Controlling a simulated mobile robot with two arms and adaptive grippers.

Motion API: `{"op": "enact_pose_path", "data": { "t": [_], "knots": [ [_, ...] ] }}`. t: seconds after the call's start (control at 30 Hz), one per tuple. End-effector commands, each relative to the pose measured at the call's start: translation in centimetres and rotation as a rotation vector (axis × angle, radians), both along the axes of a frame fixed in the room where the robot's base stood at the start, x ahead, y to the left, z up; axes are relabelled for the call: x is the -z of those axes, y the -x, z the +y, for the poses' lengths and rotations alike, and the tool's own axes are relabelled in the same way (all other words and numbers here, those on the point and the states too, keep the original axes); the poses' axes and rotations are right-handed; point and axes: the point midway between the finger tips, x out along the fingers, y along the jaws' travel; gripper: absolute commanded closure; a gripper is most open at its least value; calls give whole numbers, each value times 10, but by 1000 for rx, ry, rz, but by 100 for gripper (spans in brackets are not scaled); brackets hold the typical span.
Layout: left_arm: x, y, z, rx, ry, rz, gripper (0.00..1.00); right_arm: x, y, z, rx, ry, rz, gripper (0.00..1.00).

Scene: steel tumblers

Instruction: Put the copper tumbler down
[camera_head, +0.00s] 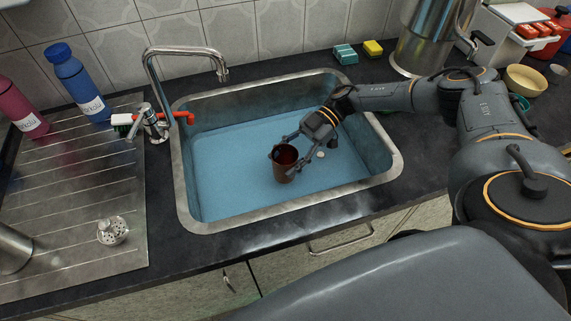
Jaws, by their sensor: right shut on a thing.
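The copper tumbler (284,166), reddish brown with a dark inside, is upright in the blue-floored sink (228,210). My right gripper (286,151) reaches in from the right, with its fingers at the tumbler's rim, shut on it. I cannot tell whether the tumbler's base touches the sink floor. My left gripper is not in view.
A chrome tap (184,50) arches over the sink's back left. A ribbed drainer (50,195) on the left holds two bottles, a brush and a small perforated pot (112,231). A steel urn (424,38) stands behind my right arm. The sink floor left of the tumbler is clear.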

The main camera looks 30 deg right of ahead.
Motion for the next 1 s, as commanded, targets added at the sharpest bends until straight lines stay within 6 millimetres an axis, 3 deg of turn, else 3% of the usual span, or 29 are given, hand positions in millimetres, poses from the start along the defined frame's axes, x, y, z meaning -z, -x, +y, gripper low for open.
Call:
{"op": "enact_pose_path", "data": {
  "t": [0.1,0.2,1.0],
  "knots": [
    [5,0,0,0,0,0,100,21,1,1,0,2,5,81],
    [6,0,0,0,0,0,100,31,0,1,0,1,2,81],
    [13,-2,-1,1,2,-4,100,44,0,1,-1,0,1,81]
  ]
}}
